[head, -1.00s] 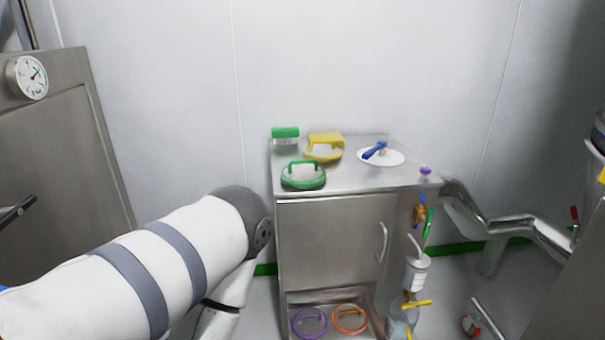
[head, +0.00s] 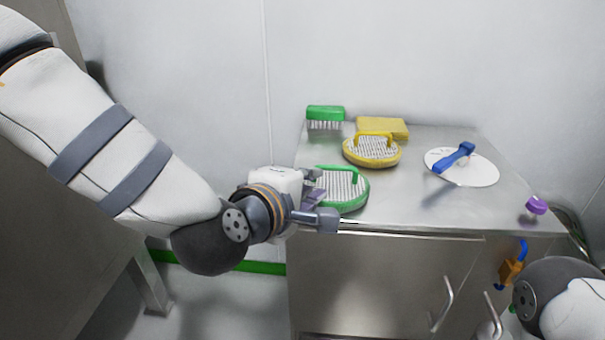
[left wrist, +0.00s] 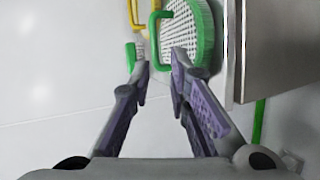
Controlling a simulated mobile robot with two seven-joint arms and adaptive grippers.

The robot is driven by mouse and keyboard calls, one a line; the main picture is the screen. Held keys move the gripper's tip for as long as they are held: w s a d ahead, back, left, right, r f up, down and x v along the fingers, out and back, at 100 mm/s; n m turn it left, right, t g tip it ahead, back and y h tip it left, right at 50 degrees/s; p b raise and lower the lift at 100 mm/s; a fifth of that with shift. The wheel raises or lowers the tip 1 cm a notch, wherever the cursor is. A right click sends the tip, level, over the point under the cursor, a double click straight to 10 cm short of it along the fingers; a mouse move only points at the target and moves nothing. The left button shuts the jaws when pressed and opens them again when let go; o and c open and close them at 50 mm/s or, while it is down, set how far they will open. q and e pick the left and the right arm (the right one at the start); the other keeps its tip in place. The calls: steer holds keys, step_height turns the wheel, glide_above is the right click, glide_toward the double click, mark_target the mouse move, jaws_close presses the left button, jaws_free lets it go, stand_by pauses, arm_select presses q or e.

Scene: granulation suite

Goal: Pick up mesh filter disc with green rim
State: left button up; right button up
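The mesh filter disc with green rim (head: 354,201) lies on the front left of the steel cabinet top (head: 400,205). It has a white mesh face and a green handle, and its left part is hidden by my gripper. My left gripper (head: 320,202) is at its left front side. In the left wrist view, the green-rimmed disc (left wrist: 207,38) is just beyond the fingertips. My left gripper (left wrist: 160,78) is open there, with nothing between its fingers. One finger looks close to the disc's handle; I cannot tell whether it touches.
A yellow-rimmed disc (head: 372,153) lies just behind, near a yellow block (head: 382,127) and a green brush (head: 325,117). A white disc with a blue handle (head: 482,170) and a purple knob (head: 536,205) are to the right. A wall stands behind.

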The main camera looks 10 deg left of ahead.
mark_target(334, 169)
arm_select(q)
steer(key=x, duration=0.4)
steer(key=b+x, duration=0.1)
steer(key=x, duration=0.6)
steer(key=shift+w+d+r, duration=0.25)
steer(key=shift+w, duration=0.05)
jaws_close()
